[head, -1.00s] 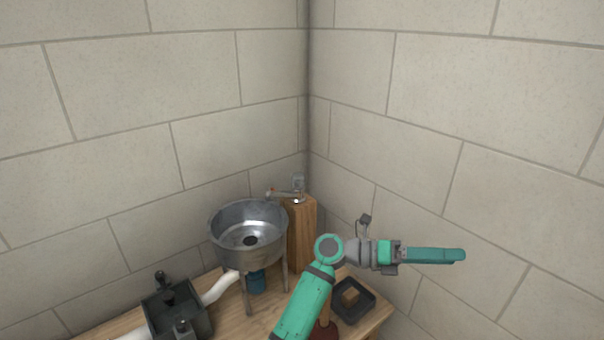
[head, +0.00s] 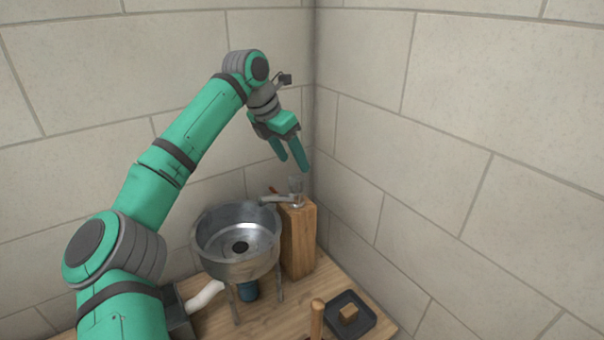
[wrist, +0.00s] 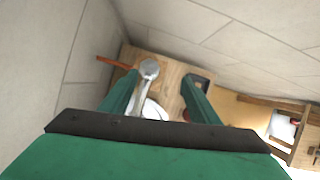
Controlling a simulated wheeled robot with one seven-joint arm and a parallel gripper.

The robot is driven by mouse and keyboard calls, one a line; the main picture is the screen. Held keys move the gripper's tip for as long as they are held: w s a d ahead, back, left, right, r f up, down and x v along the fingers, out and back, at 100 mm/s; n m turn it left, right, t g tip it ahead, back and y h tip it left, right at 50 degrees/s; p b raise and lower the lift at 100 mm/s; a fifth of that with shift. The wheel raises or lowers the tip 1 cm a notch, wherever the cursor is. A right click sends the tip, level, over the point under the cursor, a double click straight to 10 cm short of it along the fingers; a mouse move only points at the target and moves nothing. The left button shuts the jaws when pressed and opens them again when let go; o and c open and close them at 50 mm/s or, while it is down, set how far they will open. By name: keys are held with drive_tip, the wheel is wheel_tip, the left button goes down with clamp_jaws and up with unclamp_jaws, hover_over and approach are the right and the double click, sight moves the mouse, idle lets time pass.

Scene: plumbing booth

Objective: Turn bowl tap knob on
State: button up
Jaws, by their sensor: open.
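The bowl tap (head: 282,198) stands on top of a wooden block (head: 299,240), its spout reaching left over the metal bowl (head: 237,243). Its clear-looking knob (head: 296,186) sits upright on top, close to the wall corner. A small red part shows at the tap's left; a red bar also shows in the wrist view (wrist: 114,62). My gripper (head: 295,168) is open, pointing down, a little above the knob and apart from it in the head view. In the wrist view the round knob (wrist: 149,69) shows between the fingers, nearer the left one.
The bowl stands on legs on a wooden table (head: 270,315). A dark square tray (head: 367,323) with a small wooden block in it lies at right. A wooden handle (head: 317,318) stands upright in front. Two block walls meet just behind the tap.

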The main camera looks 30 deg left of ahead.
sight(296, 177)
drive_tip(key=shift+y, duration=0.3)
drive_tip(key=x, duration=0.3)
drive_tip(key=a+x, duration=0.1)
drive_tip(key=x, duration=0.5)
drive_tip(key=shift+a+f, duration=0.25)
drive_tip(key=shift+a, duration=0.05)
drive_tip(key=c, duration=1.1)
